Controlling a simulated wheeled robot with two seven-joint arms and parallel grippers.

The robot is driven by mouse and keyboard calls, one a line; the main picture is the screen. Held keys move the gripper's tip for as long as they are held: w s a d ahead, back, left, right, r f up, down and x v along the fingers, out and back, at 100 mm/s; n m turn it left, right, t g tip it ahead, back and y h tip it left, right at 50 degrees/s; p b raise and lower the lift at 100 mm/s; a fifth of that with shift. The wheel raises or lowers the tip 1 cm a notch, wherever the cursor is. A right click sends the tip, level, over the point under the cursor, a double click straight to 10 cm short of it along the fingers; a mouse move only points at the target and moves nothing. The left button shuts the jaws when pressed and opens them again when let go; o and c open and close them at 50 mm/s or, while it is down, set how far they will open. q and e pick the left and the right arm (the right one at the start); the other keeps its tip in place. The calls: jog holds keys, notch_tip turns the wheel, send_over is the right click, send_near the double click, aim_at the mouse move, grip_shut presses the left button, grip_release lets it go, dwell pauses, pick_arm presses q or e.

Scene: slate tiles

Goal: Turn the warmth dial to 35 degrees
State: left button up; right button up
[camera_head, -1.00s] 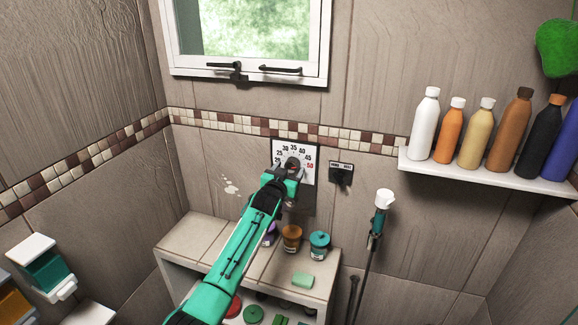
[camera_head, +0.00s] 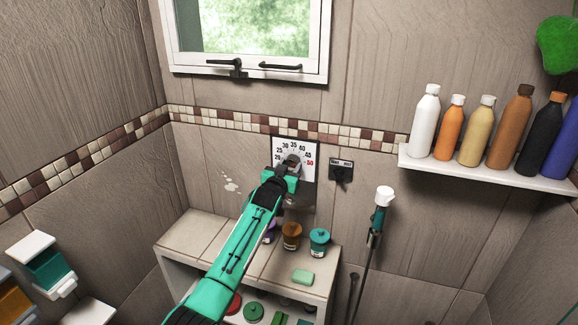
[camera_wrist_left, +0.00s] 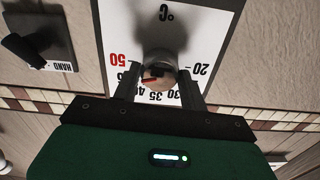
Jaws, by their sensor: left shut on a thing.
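The warmth dial's white plate (camera_head: 308,150) is on the tiled wall below the window, with numbers from 20 to 50, the 50 in red. Its round grey knob (camera_head: 291,163) is partly hidden by my left gripper (camera_head: 285,170). In the left wrist view the plate (camera_wrist_left: 212,30) appears upside down and the knob (camera_wrist_left: 158,74) sits between the two dark fingers of my left gripper (camera_wrist_left: 158,88). The gripper is shut on the knob. A red mark shows on the knob, but its exact reading is hard to tell. My right gripper is not in view.
A small dark hand/hose switch (camera_head: 341,172) is just right of the dial. A shower handset (camera_head: 383,197) stands lower right. A bench (camera_head: 190,240) with jars is below. A shelf (camera_head: 480,170) of bottles is at right.

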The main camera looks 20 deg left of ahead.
pick_arm(q)
jog(key=n+b, duration=0.1)
jog(key=n, duration=0.2)
jog(key=shift+f+n, duration=0.1)
jog(key=shift+n, duration=0.2)
jog(key=n+b, duration=0.1)
jog(key=n, duration=0.2)
jog(key=shift+n, duration=0.4)
jog(key=n, duration=0.4)
jog(key=shift+n, duration=1.4)
jog(key=o, duration=1)
jog(key=shift+r, duration=0.2)
